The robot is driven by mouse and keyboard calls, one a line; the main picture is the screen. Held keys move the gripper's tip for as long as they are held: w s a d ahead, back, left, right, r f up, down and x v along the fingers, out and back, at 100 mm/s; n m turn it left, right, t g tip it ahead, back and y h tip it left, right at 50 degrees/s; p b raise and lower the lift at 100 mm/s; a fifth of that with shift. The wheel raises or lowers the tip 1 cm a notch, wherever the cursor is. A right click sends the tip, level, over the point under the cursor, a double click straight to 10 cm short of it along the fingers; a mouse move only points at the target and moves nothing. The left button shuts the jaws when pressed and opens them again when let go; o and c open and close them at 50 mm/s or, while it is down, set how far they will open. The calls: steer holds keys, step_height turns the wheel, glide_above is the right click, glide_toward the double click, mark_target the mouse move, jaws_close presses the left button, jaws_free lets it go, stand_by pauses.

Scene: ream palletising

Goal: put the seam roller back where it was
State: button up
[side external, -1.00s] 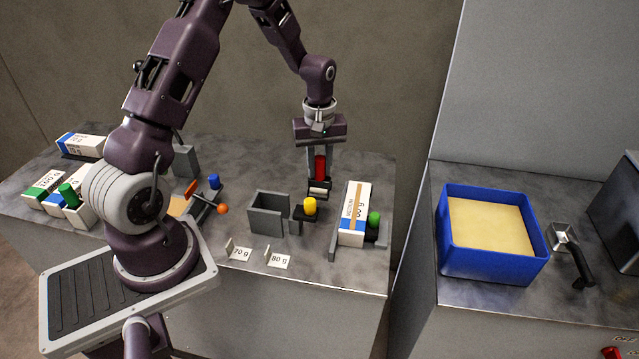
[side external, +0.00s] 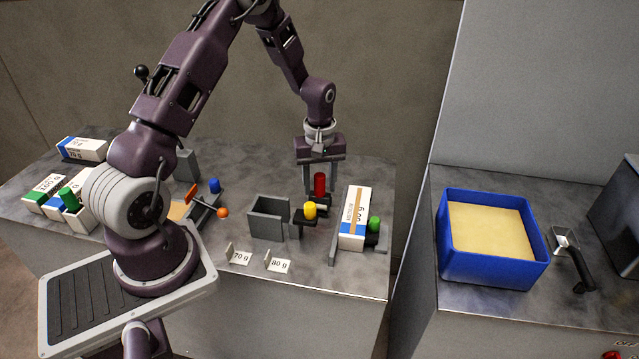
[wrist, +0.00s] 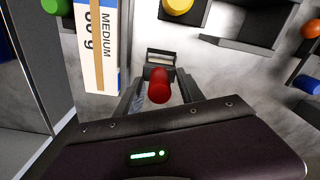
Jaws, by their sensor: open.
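The seam roller, with its red handle (side external: 320,183), stands upright on the bench between the yellow-knobbed part and the 80 g ream. In the wrist view its red handle (wrist: 158,88) lies between my fingers, with a pale roller end in a dark frame (wrist: 160,60) just beyond. My gripper (side external: 321,184) is open, pointing down, with its fingers on either side of the handle. In the side view the roller's lower end is largely hidden, so I cannot tell exactly what it rests on.
A ream marked MEDIUM 80 g (side external: 354,218) lies close on the right in a grey holder with a green knob (side external: 374,224). A yellow knob (side external: 309,210) and an empty grey bin (side external: 268,217) stand to the left. A blue tray (side external: 493,238) is on the other bench.

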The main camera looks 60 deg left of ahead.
steer(key=r, duration=1.2)
steer(key=shift+d+r, duration=0.1)
steer(key=shift+d, duration=0.1)
steer(key=s+d+r+m+t, duration=0.3)
steer(key=s+d+r+m, duration=0.4)
steer(key=s+d+r, duration=0.55)
steer(key=s+d+r+m+t, duration=0.1)
steer(key=s+d+m, duration=0.1)
steer(key=s, duration=0.3)
steer(key=s+d+r+m+t, duration=0.1)
steer(key=s+d+m, duration=0.1)
steer(key=s+m, duration=0.2)
steer(key=shift+s+d+r+t, duration=0.25)
steer(key=shift+s+r+t, duration=0.05)
steer(key=shift+s, duration=0.75)
